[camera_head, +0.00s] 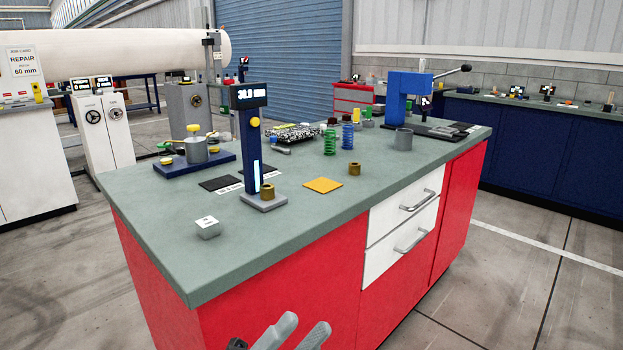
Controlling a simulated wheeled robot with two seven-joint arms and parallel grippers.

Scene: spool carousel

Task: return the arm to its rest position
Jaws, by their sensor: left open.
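My left gripper (305,326) shows at the bottom edge of the head view, in front of the workbench's red side and below the level of its top. Its two grey fingers are apart with nothing between them. The rest of the left arm is mostly cut off by the picture edge. My right gripper is not in the view.
The grey-green workbench top (330,222) carries a gauge stand with a display (248,97), a blue press (403,96), green (330,140) and blue (347,135) springs, a yellow pad (323,185) and a small grey block (207,228).

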